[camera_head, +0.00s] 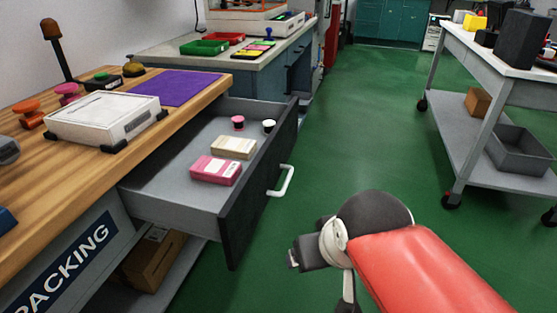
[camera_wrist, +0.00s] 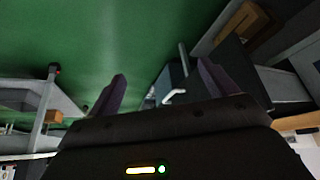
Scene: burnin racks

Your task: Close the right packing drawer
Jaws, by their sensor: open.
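The right packing drawer (camera_head: 240,193) is pulled well out from under the wooden packing bench. Its dark front carries a white bar handle (camera_head: 283,181). In the drawer lie a pink box (camera_head: 215,169), a tan box (camera_head: 233,147) and two small round pieces, one pink (camera_head: 238,122) and one white-topped (camera_head: 269,126). My gripper is open and empty. It is in front of the drawer, apart from the handle. In the wrist view its two dark fingers (camera_wrist: 162,82) are spread, and the handle (camera_wrist: 174,95) shows between them, farther off. In the head view my wrist hides the fingers.
The bench top (camera_head: 190,115) holds a white case (camera_head: 103,118), a purple mat (camera_head: 175,87) and small coloured items. A cardboard box (camera_head: 153,262) sits on a shelf below. A grey cart (camera_head: 490,130) stands at right. Green floor (camera_head: 350,140) between is clear.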

